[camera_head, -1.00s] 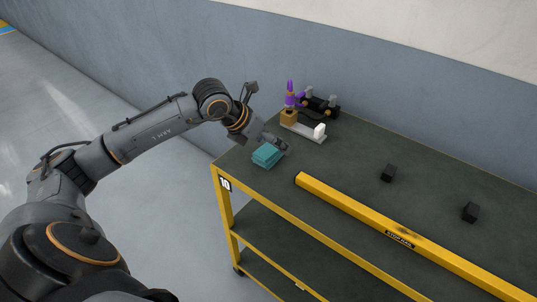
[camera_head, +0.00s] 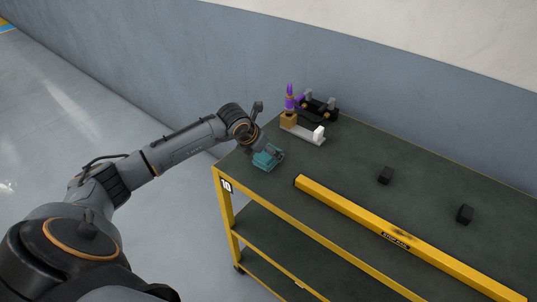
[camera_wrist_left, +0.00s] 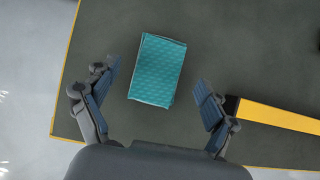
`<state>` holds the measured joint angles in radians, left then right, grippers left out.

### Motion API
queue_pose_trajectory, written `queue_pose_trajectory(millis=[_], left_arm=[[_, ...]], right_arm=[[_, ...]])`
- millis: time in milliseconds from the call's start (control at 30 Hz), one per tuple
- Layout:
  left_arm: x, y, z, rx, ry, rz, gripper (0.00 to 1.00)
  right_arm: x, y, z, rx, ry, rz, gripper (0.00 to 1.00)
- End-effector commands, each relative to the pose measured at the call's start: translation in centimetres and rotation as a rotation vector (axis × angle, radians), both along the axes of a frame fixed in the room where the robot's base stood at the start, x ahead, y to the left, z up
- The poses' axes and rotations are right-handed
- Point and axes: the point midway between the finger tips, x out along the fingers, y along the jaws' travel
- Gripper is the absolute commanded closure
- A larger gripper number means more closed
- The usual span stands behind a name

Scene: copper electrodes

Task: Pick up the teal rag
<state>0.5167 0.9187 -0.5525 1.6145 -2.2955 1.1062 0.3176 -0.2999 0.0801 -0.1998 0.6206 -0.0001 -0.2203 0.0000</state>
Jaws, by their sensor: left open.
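The teal rag (camera_head: 266,161) lies folded on the dark top of the yellow-framed cart, near its left corner. In the left wrist view the rag (camera_wrist_left: 157,70) lies ahead of and between the spread fingers. My left gripper (camera_head: 268,155) is above the rag and partly hides it in the head view. In the wrist view the left gripper (camera_wrist_left: 155,100) is open and empty, with a finger on each side and space between each finger and the rag. My right gripper is not in view.
A yellow bar (camera_head: 400,235) lies along the cart's front edge, its end near the right finger. Behind the rag stand a white-and-tan fixture (camera_head: 303,130) and a purple-topped item (camera_head: 290,98).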

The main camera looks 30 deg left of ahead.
Motion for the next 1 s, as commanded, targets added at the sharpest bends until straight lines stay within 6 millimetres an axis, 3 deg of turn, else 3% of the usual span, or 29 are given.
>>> queue_pose_trajectory(millis=[33, 200, 467, 567, 767, 1000], left_arm=[[0.4, -0.3, -0.4, -0.003, 0.002, 0.0, 0.15], [1.3, -0.2, -2.1, -0.001, 0.001, 0.0, 0.15], [1.5, -0.2, -2.4, 0.0, -0.001, -0.001, 0.15], [1.5, -0.2, -2.4, 0.0, -0.001, -0.001, 0.29], [1.5, -0.2, -2.4, -0.001, -0.001, -0.001, 0.7], [1.5, -0.2, -2.4, -0.001, -0.001, -0.001, 0.73]], right_arm=[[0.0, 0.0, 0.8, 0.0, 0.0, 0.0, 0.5], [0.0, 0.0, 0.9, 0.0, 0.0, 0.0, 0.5], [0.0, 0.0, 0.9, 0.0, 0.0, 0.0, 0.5], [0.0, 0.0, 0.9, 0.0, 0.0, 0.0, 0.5], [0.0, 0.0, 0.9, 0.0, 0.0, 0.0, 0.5], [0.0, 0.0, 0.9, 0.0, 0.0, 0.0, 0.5]])
